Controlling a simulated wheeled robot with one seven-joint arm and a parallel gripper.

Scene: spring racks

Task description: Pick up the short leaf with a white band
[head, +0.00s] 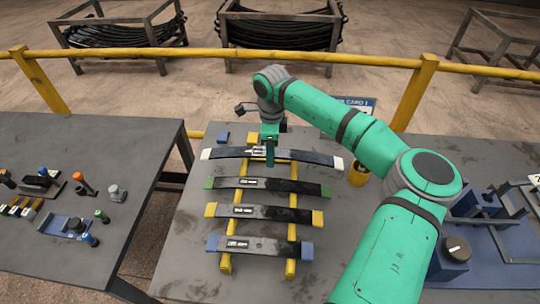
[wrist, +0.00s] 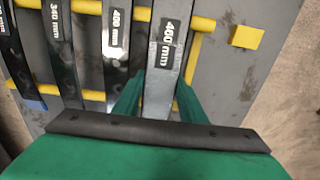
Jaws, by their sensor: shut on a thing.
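The leaf with white ends (head: 300,156) is the farthest of several dark leaves lying across a yellow rack (head: 292,228). It looks the longest of them, not short. My gripper (head: 270,156) is shut on it near its middle, coming down from above. In the wrist view the held leaf (wrist: 163,75) runs between my two green fingers (wrist: 158,98) and carries a "460 mm" label. I cannot tell whether it rests on the rack or is slightly raised.
Nearer on the rack lie leaves with green ends (head: 270,185), yellow ends (head: 270,213) and blue ends (head: 265,247). A blue fixture (head: 486,200) stands at right. Another table (head: 130,150) is at left; a yellow rail (head: 200,54) runs behind.

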